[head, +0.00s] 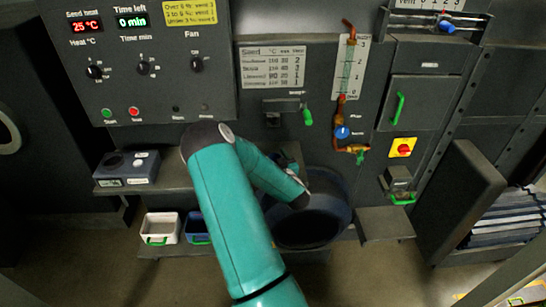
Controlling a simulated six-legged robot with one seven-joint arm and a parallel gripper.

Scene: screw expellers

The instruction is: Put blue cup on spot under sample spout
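A small blue container (196,227) with a green handle stands on the low shelf, partly hidden behind my teal arm. It is the only small blue vessel that I can make out. A small grey outlet box (398,178) with a green handle sits low on the machine at the right, above a grey ledge (384,224). I cannot tell whether it is the sample spout. My arm bends down toward a large dark blue round vessel (310,225). My gripper's fingers cannot be made out against the dark parts there, and any hold is hidden.
A white container (161,228) with a green handle stands left of the blue one. A grey instrument box (127,167) sits on the shelf above. The control panel (140,60) rises behind. A dark bin of stacked slabs (500,218) stands at right. Floor shows in front.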

